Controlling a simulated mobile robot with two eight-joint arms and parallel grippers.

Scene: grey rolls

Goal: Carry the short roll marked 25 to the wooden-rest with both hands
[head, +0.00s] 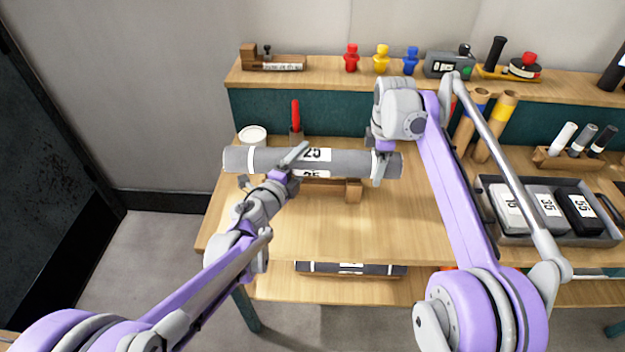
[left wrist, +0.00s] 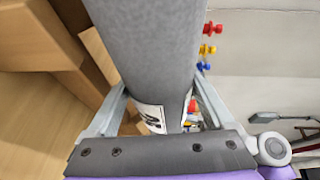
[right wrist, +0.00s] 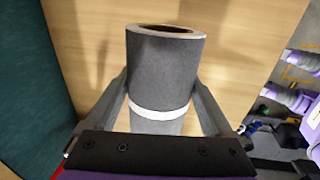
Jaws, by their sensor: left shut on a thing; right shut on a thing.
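The grey roll marked 25 (head: 340,163) lies level across both my grippers in the head view, above the wooden rest (head: 354,190). A small part of the rest shows below it; I cannot tell whether they touch. My left gripper (head: 292,160) is shut around the roll near its label, left of its middle; the roll fills the jaws in the left wrist view (left wrist: 160,60). My right gripper (head: 382,165) is shut around the roll near its right end. In the right wrist view the roll's open end (right wrist: 165,32) and a white band show between the fingers.
A white tin (head: 252,136) and a red-handled tool (head: 296,118) stand behind the roll. A tray of marked blocks (head: 490,188) is at the right. Another grey roll (head: 350,269) lies on the lower shelf. The bench front is clear.

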